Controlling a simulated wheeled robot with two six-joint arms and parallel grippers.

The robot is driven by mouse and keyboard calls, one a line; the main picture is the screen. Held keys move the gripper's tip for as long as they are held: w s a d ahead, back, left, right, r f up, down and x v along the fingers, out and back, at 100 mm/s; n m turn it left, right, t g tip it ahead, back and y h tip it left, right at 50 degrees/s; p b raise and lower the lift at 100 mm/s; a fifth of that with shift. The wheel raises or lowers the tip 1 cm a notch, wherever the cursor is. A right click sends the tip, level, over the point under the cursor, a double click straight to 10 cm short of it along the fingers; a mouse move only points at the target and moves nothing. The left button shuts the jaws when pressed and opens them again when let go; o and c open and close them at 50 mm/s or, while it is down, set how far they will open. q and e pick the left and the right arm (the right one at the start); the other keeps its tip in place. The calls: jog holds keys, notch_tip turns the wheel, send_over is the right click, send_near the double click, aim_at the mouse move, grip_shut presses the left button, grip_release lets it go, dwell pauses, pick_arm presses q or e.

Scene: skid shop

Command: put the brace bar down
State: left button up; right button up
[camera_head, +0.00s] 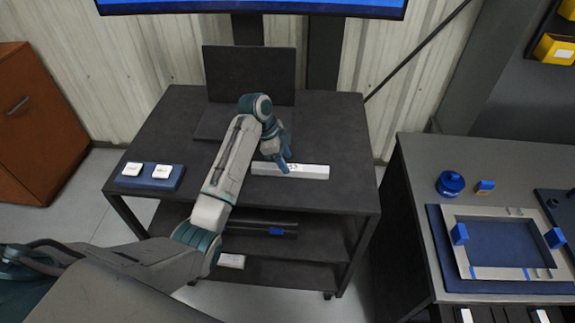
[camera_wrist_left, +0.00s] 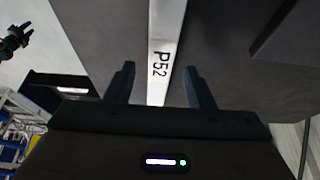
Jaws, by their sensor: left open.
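The brace bar (camera_head: 305,171) is a long white bar lying on the dark table (camera_head: 335,125), near its front right part. In the left wrist view the bar (camera_wrist_left: 164,40) runs between the two fingers and carries the print "P52". My left gripper (camera_head: 285,168) is over the bar, fingers pointing down. In the left wrist view the left gripper (camera_wrist_left: 160,85) is open, with a gap between each finger and the bar.
A blue tray with two white pieces (camera_head: 150,183) is at the table's left. A dark laptop-like panel (camera_head: 248,75) stands at the back. A second bench at the right holds a blue mat with a pale frame (camera_head: 500,276) and a blue round container (camera_head: 450,183).

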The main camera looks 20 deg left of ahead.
pick_arm(q)
jog(key=b+v, duration=0.1)
jog(key=v, duration=0.3)
jog(key=shift+a, duration=0.1)
jog(key=p+v, duration=0.2)
jog(key=v, duration=0.3)
jog(key=shift+r, duration=0.25)
pick_arm(e)
jog(key=shift+d+r, duration=0.2)
jog(key=shift+d, duration=0.2)
pick_arm(q)
jog(key=shift+f, duration=0.1)
pick_arm(e)
jog(key=shift+w, duration=0.1)
jog(key=shift+a, duration=0.2)
